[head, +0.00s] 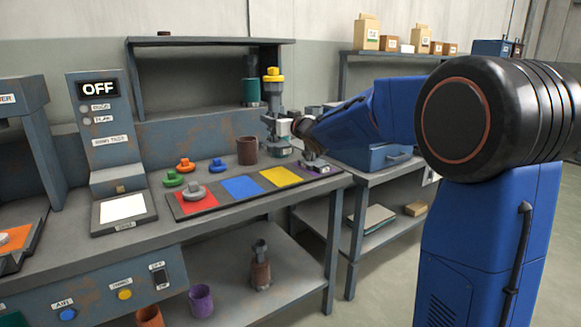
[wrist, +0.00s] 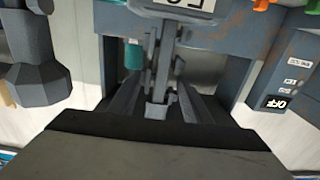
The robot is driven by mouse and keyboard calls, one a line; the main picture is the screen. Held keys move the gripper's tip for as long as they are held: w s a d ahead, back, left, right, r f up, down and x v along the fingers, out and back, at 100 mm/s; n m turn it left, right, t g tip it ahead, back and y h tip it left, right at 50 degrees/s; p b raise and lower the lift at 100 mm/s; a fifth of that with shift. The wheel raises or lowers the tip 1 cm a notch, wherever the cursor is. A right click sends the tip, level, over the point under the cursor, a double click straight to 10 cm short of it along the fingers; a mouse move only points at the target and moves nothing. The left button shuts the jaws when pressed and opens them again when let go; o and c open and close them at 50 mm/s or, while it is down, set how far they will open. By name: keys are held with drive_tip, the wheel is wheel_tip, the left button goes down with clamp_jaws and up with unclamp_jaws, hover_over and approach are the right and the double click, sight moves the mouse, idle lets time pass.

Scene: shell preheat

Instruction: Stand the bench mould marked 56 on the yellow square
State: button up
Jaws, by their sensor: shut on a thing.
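My gripper (head: 283,128) is shut on a grey mould with a white label (head: 285,127) and holds it above the bench, behind the yellow square. In the wrist view the held mould (wrist: 165,60) is between the fingers; its label (wrist: 182,5) is cut off by the top edge, so I cannot read the full mark. The yellow square (head: 281,177) is bare, between the blue square (head: 243,188) and a purple square (head: 325,168). A grey piece (head: 193,189) stands on the red square, and another grey piece (head: 313,158) is at the purple square.
Green (head: 173,179) and orange (head: 185,165) pieces and a brown cup (head: 247,151) stand behind the strip. A yellow-topped grey column (head: 273,76) rises behind my gripper. A panel reading OFF (head: 98,88) stands left. A teal can (head: 251,91) is on the rack.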

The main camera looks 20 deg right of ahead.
sight(276, 144)
wheel_tip(276, 144, down, 5)
drive_tip(key=shift+d+f, duration=0.1)
drive_tip(key=shift+d, duration=0.05)
drive_tip(key=shift+f, duration=2.2)
drive_tip(key=shift+f, duration=0.15)
drive_tip(key=o, duration=1.4)
drive_tip(key=shift+o, duration=0.2)
